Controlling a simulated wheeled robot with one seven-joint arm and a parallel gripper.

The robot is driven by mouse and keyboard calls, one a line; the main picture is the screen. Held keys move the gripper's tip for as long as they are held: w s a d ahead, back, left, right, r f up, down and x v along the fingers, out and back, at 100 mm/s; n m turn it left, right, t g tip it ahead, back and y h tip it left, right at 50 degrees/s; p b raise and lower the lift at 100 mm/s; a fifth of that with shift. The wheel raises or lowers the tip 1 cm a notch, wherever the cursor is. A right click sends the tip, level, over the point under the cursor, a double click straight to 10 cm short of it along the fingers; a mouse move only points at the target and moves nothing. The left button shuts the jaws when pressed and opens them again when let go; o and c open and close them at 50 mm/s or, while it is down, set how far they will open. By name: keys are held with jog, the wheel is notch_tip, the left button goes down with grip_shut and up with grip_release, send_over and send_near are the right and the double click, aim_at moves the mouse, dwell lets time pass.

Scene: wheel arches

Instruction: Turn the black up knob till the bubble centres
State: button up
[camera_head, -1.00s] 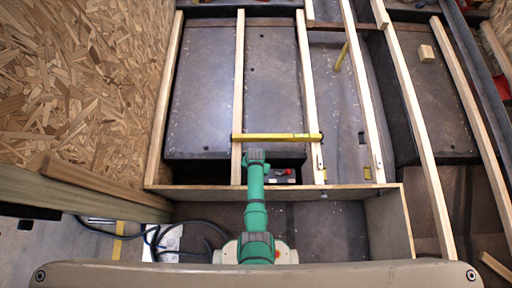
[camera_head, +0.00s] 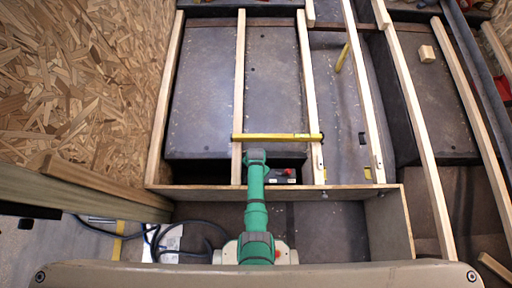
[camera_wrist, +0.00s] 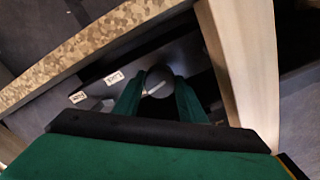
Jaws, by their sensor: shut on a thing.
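A round dark knob (camera_wrist: 158,82) with a pale line across its face sits between the two green fingers of my gripper (camera_wrist: 157,92) in the wrist view. The fingers are shut on its sides. I take it for the black up knob, as the small white label (camera_wrist: 114,77) beside it is too blurred to read surely. In the head view my arm hides the knob and the fingertips. A yellow spirit level (camera_head: 290,137) lies across the pale wooden battens, just beyond my wrist. Its bubble is too small to make out.
A wooden batten (camera_wrist: 243,65) runs close to the right of my gripper in the wrist view. A board edge (camera_wrist: 85,48) crosses at upper left. A dark unit with a red part (camera_head: 289,172) shows below the level. A chipboard wall (camera_head: 75,80) stands at left.

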jog(key=o, duration=1.1)
jog(key=shift+c, duration=0.2)
notch_tip(320, 180, up, 11)
